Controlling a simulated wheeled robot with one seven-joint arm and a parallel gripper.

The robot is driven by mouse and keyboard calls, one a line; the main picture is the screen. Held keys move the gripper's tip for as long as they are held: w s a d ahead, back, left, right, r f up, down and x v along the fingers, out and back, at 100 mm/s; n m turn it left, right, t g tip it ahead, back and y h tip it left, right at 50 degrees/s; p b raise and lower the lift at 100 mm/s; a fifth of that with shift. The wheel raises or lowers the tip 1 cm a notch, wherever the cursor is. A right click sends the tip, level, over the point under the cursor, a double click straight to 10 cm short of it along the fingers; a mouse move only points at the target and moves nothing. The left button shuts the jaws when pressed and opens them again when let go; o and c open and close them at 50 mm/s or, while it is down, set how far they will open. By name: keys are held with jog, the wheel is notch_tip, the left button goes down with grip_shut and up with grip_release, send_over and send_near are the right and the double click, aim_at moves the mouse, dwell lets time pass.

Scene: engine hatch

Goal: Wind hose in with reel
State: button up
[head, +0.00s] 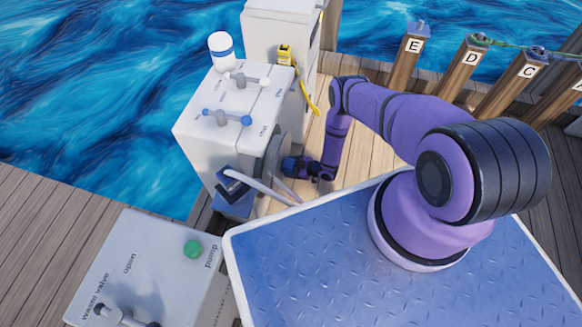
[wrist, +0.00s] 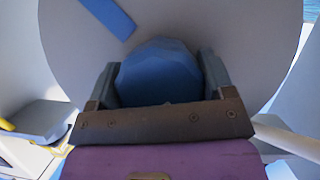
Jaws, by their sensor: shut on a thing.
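The reel (wrist: 215,30) is a large grey disc, facing me in the wrist view. In the head view the reel (head: 276,150) is on the right side of a white cabinet, partly behind my arm. A blue bar (wrist: 108,17) lies on its face. My gripper (head: 296,167) is at the reel, with its jaws hidden in the head view. In the wrist view its two fingers are shut around a faceted blue knob (wrist: 160,78). A pale hose (head: 262,186) runs low beside the cabinet, near a blue box (head: 233,192); a pale tube (wrist: 288,140) shows at right in the wrist view.
The cabinet top (head: 228,97) carries levers and a white-and-blue canister (head: 222,50). A taller white cabinet (head: 280,30) with a yellow device (head: 285,54) stands behind. A valve box (head: 150,270) with a green button (head: 192,249) is at lower left. Lettered posts (head: 460,75) line the dock.

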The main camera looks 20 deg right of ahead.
jog(key=shift+n, duration=0.5)
jog(key=shift+t, duration=0.3)
jog(key=o, duration=0.9)
jog(key=v, duration=1)
jog(key=shift+s+d+r, duration=0.25)
jog(key=shift+s, duration=0.05)
